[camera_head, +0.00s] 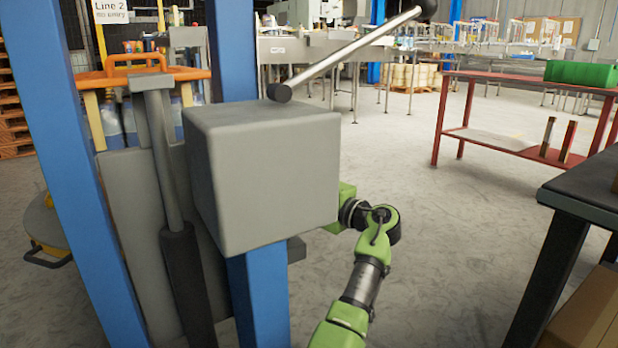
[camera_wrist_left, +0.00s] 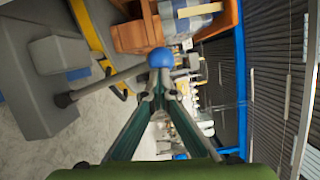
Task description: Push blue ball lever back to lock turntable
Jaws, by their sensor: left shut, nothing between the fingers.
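In the left wrist view a blue ball (camera_wrist_left: 160,57) sits at the end of a thin grey lever rod (camera_wrist_left: 110,80). The rod runs from a dark pivot at the left. My left gripper (camera_wrist_left: 155,92) is shut and empty, its fingertips just below the ball in the picture. I cannot tell whether they touch it. In the head view the blue ball is not visible. One of my green arms reaches up behind a large grey box (camera_head: 265,175), which hides its gripper. My right gripper is not identifiable in either view.
In the head view another lever (camera_head: 345,52) with a black ball stands on the grey box. Blue posts (camera_head: 70,150) flank the box. A red table (camera_head: 530,80) and a dark-topped table (camera_head: 590,200) are at the right. Open floor lies between.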

